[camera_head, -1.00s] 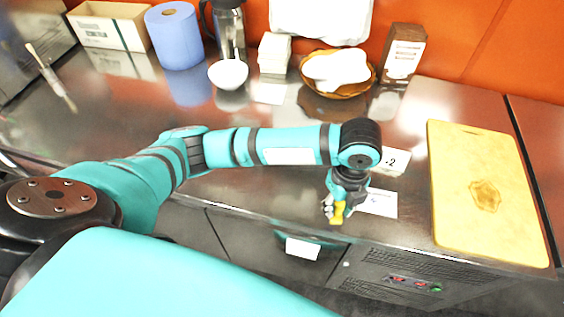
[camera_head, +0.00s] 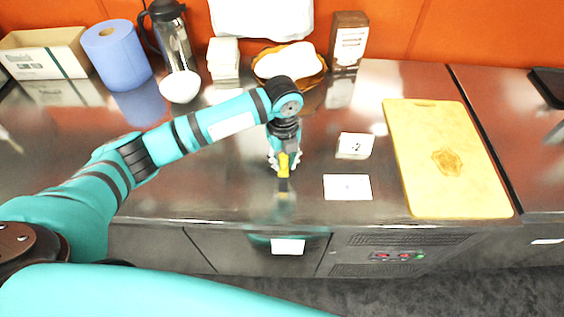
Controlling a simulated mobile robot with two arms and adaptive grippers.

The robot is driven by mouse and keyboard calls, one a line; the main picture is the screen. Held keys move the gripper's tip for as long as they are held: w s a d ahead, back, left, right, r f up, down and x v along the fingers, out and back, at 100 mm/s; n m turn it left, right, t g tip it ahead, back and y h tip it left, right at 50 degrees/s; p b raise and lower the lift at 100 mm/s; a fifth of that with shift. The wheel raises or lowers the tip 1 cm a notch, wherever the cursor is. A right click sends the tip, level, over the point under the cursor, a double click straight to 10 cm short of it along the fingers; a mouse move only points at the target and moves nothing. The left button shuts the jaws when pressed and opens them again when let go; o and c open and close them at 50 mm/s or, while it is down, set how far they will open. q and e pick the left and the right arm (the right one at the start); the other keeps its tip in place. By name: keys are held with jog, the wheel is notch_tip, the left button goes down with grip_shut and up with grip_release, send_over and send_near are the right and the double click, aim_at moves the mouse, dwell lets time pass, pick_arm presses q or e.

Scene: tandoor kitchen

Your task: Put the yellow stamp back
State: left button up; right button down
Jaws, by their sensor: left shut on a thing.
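The yellow stamp (camera_head: 283,165) is held in my left gripper (camera_head: 284,158), which is shut on it and points down. The stamp is upright over the steel counter, left of the white cards; I cannot tell whether it touches the surface. A folded white card marked 2 (camera_head: 354,146) stands on the counter to the right of the gripper. A flat white card (camera_head: 347,187) lies in front of it, near the counter's front edge. My right gripper is not in view.
A yellow cutting board (camera_head: 410,160) lies to the right of the cards. Along the back stand a box (camera_head: 45,67), a blue paper roll (camera_head: 118,60), a white bowl (camera_head: 180,87), a bread basket (camera_head: 322,72) and a brown carton (camera_head: 349,40). The counter (camera_head: 225,185) is clear left of the gripper.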

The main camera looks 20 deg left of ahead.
aim_at(282, 166)
pick_arm(q)
jog(key=shift+w+a, duration=0.25)
jog(key=shift+w, duration=0.1)
notch_tip(282, 166, down, 3)
jog(key=shift+r+p, duration=0.15)
jog(key=shift+p, duration=0.55)
jog(key=shift+f, duration=0.4)
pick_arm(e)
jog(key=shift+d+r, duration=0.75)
pick_arm(q)
jog(key=shift+f, duration=0.15)
jog(key=o, duration=0.9)
